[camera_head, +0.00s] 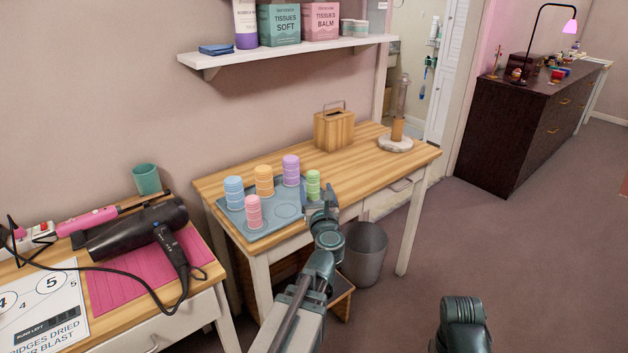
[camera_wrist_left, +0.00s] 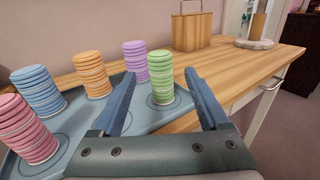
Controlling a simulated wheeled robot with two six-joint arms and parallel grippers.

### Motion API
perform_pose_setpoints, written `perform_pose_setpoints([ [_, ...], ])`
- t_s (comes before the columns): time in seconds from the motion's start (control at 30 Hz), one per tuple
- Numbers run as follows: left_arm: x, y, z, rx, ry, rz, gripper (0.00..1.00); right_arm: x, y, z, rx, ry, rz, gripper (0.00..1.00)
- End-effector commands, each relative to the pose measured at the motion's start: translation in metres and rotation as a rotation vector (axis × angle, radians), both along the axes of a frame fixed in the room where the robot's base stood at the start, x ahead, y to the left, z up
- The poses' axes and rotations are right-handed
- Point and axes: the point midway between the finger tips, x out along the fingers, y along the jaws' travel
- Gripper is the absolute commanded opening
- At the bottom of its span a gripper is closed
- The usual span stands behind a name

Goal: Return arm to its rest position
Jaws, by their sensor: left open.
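My left gripper (camera_head: 322,197) is over the front right of the blue-grey tray (camera_head: 264,229) on the wooden table. In the left wrist view its two blue fingers (camera_wrist_left: 165,95) are spread apart with nothing held between them. The green stack (camera_head: 313,184) stands on the tray just beyond the fingers; it also shows in the left wrist view (camera_wrist_left: 161,78). Blue (camera_head: 234,193), orange (camera_head: 264,180), purple (camera_head: 291,170) and pink (camera_head: 253,212) stacks stand upright on the tray. A dark part of my other arm (camera_head: 462,325) shows at the bottom right, with its gripper out of frame.
A wooden box with a handle (camera_head: 334,130) and a round stand with an upright post (camera_head: 396,141) are at the table's back. A grey bin (camera_head: 364,255) is by the table's front. A hair dryer (camera_head: 135,228) lies on the left table. A shelf (camera_head: 290,49) hangs above.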

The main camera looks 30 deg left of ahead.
Motion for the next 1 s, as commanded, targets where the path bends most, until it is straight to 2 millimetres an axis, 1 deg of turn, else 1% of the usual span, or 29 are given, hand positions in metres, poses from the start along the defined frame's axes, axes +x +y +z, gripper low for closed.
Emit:
perform_pose_setpoints([
  [0.03, -0.006, -0.004, 0.0, 0.0, 0.0, -0.001, 0.78, 0.0, 0.0, 0.0, 0.0, 0.0, 0.0, 0.45],
  [0.2, -0.012, -0.009, 0.0, 0.0, 0.0, -0.001, 0.78, 0.0, 0.0, 0.0, 0.0, 0.0, 0.0, 0.45],
  [0.77, -0.011, -0.011, 0.001, 0.011, 0.005, -0.009, 0.78, 0.0, 0.0, 0.0, 0.0, 0.0, 0.0, 0.45],
  [0.87, -0.001, -0.027, 0.005, 0.109, 0.043, -0.083, 0.78, 0.0, 0.0, 0.0, 0.0, 0.0, 0.0, 0.45],
  [0.97, 0.018, -0.068, 0.01, 0.349, 0.138, -0.253, 0.78, 0.0, 0.0, 0.0, 0.0, 0.0, 0.0, 0.45],
  [1.0, 0.025, -0.09, 0.009, 0.479, 0.188, -0.34, 0.78, 0.0, 0.0, 0.0, 0.0, 0.0, 0.0, 0.45],
])
